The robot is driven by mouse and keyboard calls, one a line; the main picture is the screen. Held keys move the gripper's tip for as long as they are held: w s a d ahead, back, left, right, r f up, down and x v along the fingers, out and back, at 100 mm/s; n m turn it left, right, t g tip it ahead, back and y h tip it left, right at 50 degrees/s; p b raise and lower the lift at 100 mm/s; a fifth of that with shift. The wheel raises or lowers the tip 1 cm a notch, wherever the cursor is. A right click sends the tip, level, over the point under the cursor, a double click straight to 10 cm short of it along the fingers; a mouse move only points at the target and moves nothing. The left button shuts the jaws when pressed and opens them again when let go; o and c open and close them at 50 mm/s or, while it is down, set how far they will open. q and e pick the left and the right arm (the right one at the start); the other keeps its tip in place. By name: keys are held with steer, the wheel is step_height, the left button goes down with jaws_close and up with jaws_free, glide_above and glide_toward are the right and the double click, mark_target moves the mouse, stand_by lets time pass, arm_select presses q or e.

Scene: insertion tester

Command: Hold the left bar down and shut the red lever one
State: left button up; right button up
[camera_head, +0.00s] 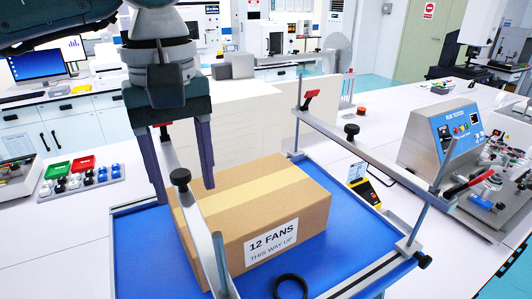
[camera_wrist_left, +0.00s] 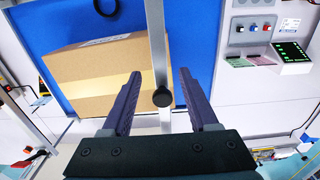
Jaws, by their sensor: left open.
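The left bar (camera_head: 203,232) is a grey metal bar with a black knob (camera_head: 180,177). It runs along the left side of a cardboard box (camera_head: 290,205) marked "12 FANS". My left gripper (camera_head: 184,193) is open, its fingers pointing down on either side of the bar near the knob. In the left wrist view the bar (camera_wrist_left: 157,40) passes between the spread fingers (camera_wrist_left: 160,78); contact cannot be told. A small red part (camera_head: 161,124) shows behind the gripper, mostly hidden. The right bar (camera_head: 385,155) has red levers at its far end (camera_head: 310,97) and near end (camera_head: 472,184).
The box stands on a blue base (camera_head: 140,255) with metal posts at its corners. A black ring (camera_head: 290,286) lies in front of the box. A grey tester (camera_head: 440,135) stands at right. Small green and red trays (camera_head: 82,163) and bottles stand at left.

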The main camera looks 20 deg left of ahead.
mark_target(180, 173)
arm_select(q)
steer(key=shift+w+a+f+b, duration=0.1)
steer(key=shift+w+a+b, duration=0.85)
steer(key=shift+a+b, duration=0.15)
steer(key=shift+w+a, duration=0.3)
steer(key=shift+a, duration=0.05)
steer(key=shift+b, duration=0.4)
steer(key=shift+f+b, duration=1.05)
steer(key=shift+f, duration=0.1)
jaws_close()
steer(key=shift+f, duration=0.1)
